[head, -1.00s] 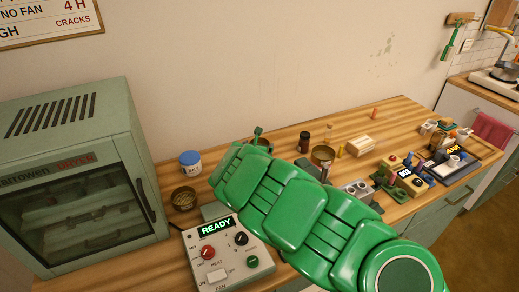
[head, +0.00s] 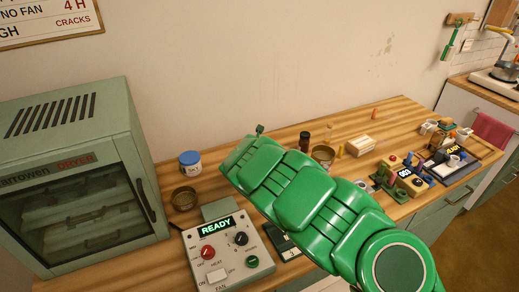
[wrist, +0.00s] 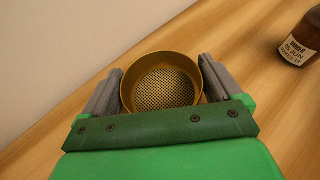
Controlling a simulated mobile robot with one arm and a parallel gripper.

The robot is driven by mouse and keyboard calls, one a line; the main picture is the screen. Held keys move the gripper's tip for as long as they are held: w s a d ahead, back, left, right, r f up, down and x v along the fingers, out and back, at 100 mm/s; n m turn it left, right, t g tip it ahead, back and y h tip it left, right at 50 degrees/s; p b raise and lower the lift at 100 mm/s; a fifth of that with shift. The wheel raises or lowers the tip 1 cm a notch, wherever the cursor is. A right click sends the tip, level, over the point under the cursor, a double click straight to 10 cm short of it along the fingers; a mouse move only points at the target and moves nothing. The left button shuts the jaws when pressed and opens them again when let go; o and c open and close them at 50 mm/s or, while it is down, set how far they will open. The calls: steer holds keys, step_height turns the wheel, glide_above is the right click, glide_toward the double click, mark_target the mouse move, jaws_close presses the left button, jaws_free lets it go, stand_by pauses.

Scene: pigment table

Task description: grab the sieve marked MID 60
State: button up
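In the wrist view a round brass-coloured sieve (wrist: 165,85) with a dark mesh floor sits between the two grey fingers of my gripper (wrist: 162,88). One finger is close along each side of its rim. I cannot tell whether they press on it or stand just clear. No MID 60 mark is readable on it. In the head view my green arm hides the gripper and this sieve. Another brass-coloured round piece (head: 184,198) stands beside the dryer, and a similar one (head: 322,155) stands beyond my arm; no marks are readable on them.
A brown bottle (wrist: 300,40) stands right of the gripper in the wrist view. The wall rises close behind.

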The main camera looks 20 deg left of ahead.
steer(key=shift+r, duration=0.1)
steer(key=shift+c, duration=0.4)
steer(key=shift+r, duration=0.2)
step_height(320, 180, up, 3)
steer(key=shift+s+d+r, duration=0.1)
steer(key=s+d+r, duration=0.6)
steer(key=s+r, duration=0.3)
steer(key=s, duration=0.3)
steer(key=shift+d, duration=0.35)
stand_by(0.6)
steer(key=shift+a, duration=0.1)
